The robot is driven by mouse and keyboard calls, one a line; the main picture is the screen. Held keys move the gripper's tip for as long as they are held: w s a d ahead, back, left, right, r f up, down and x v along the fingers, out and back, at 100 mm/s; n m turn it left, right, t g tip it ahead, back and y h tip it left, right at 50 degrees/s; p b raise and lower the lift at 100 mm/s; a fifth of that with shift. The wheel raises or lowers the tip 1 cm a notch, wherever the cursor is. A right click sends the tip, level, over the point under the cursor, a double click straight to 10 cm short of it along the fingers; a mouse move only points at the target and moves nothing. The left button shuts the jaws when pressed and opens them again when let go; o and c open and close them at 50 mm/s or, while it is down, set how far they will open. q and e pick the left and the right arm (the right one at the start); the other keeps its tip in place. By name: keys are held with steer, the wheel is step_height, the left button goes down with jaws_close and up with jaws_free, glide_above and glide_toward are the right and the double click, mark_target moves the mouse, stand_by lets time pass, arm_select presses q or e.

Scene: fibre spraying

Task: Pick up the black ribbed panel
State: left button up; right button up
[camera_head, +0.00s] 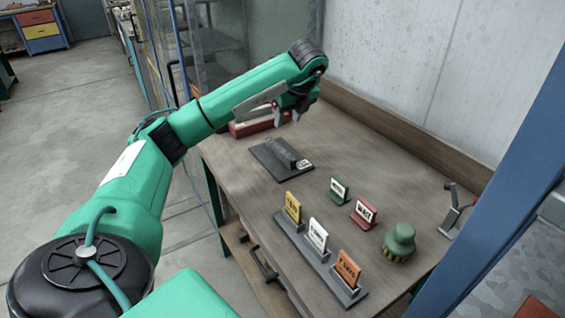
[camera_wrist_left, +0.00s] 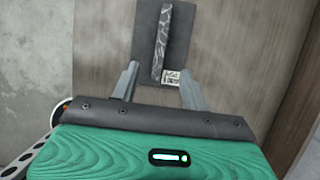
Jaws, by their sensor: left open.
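The black ribbed panel (camera_head: 266,161) lies flat on the wooden table, with a raised dark ridge along it and a small white label at one corner. In the left wrist view the panel (camera_wrist_left: 177,42) is ahead of the fingers, its mottled grey ridge in line with the gap between them. My left gripper (camera_head: 287,116) is open and empty, above the table beyond the panel in the head view. In the left wrist view its two fingers (camera_wrist_left: 159,72) are spread apart, with the label between them. My right gripper is not in view.
A red block-like object (camera_head: 252,127) lies behind the panel. A grey holder (camera_head: 290,238) carries yellow, white and orange signs. A green sign (camera_head: 339,190), a red sign (camera_head: 363,213) and a green knob-like object (camera_head: 399,242) stand nearby. A wall borders the table's back.

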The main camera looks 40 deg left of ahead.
mark_target(281, 148)
arm_select(q)
steer(key=x, duration=0.4)
steer(key=shift+d+f, duration=0.1)
steer(key=shift+f, duration=0.1)
steer(key=x, duration=0.4)
steer(key=shift+x, duration=0.85)
steer(key=x, duration=0.3)
steer(key=p+x, duration=0.1)
steer(key=shift+w+d+f, duration=0.15)
steer(key=shift+d+f, duration=0.05)
steer(key=shift+f, duration=0.1)
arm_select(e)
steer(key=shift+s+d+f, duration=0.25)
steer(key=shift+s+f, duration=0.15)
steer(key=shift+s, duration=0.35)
arm_select(q)
steer(key=shift+c, duration=0.3)
steer(key=shift+r, duration=0.15)
jaws_close()
